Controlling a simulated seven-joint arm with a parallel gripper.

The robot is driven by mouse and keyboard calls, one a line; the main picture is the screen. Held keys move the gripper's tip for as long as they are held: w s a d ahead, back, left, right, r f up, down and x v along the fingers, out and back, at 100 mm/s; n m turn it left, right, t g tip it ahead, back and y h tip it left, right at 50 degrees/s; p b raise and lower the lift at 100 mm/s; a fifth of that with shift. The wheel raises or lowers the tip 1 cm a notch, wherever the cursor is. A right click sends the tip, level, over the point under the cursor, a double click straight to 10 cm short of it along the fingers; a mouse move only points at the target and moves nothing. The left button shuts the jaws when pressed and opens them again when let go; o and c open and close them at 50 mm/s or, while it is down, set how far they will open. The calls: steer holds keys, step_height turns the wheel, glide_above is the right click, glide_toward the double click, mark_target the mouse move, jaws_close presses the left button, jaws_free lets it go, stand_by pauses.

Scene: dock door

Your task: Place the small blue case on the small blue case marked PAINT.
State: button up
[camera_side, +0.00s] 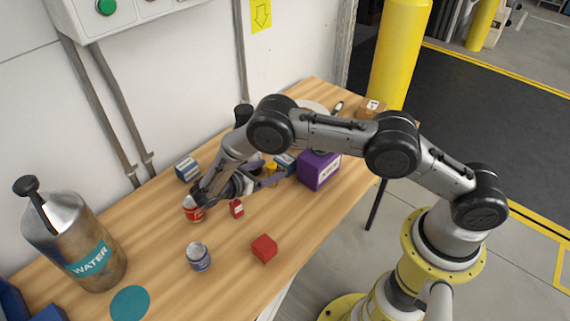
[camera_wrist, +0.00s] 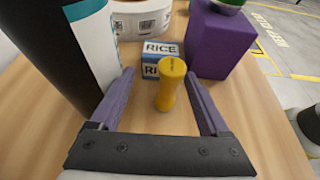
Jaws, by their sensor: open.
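In the wrist view a small blue case (camera_wrist: 152,72) with white labels reading RICE stands ahead of my gripper; I cannot tell whether it is one case or two stacked. A small blue case (camera_side: 285,161) also shows in the side view beside the purple box. Another small blue case with a white label (camera_side: 187,168) stands by the wall at left; its marking is too small to read. No PAINT marking is legible. My gripper (camera_wrist: 160,78) is open and empty. A yellow peg-shaped thing (camera_wrist: 171,85) stands ahead between its fingers, partly covering the RICE case.
A purple box (camera_wrist: 219,42) stands right of the RICE case, a large dark container (camera_wrist: 65,45) left, a white roll (camera_wrist: 142,20) behind.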

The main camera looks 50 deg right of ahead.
mark_target(280, 164)
steer(key=shift+x, duration=3.1)
steer(key=shift+r, duration=0.2)
steer(key=c, duration=1.2)
steer(key=shift+r, duration=0.1)
